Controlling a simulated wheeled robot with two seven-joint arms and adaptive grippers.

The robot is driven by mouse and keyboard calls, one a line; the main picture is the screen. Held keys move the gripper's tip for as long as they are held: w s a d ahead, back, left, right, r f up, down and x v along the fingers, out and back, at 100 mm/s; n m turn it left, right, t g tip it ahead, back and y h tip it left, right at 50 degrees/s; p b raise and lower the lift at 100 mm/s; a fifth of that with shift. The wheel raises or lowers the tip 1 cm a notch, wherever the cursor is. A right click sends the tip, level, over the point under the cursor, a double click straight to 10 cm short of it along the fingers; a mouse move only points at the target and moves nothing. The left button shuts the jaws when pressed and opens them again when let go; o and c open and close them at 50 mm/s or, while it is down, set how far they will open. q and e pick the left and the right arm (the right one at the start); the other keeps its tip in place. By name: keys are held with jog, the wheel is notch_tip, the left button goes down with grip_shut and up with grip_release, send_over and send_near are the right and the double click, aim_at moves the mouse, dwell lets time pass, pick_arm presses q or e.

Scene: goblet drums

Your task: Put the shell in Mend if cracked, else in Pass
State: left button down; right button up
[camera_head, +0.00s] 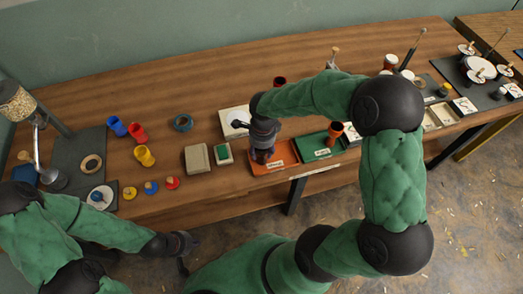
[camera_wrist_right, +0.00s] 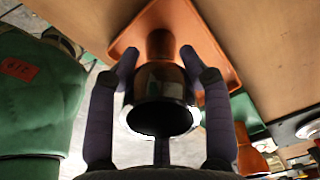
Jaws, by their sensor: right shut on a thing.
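My right gripper (camera_head: 264,148) is over the orange tray (camera_head: 287,151) in the head view. In the right wrist view its fingers (camera_wrist_right: 160,85) are shut on the shell (camera_wrist_right: 160,78), a goblet shape with a dark glossy bowl, its open mouth facing the camera, and a coppery foot toward the orange tray (camera_wrist_right: 205,40). I cannot tell whether the foot touches the tray, and no crack shows on the visible side. The green tray (camera_head: 310,143) is just right of it; the labels are too small to read. My left gripper (camera_head: 182,243) is off the table's front edge, its jaws unclear.
An orange goblet shape (camera_head: 335,131) stands at the green tray's right side. Left of the orange tray are a beige box (camera_head: 197,159) and a small green-topped box (camera_head: 223,154). Blue, red and yellow cups (camera_head: 144,156) stand further left. Drum parts crowd the right end.

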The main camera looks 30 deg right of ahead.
jog(key=shift+f, duration=0.1)
jog(key=o, duration=1.3)
jog(key=shift+r, duration=0.45)
notch_tip(320, 180, up, 11)
jog(key=p, duration=0.3)
jog(key=shift+s+d+r, duration=0.1)
jog(key=shift+r, duration=0.1)
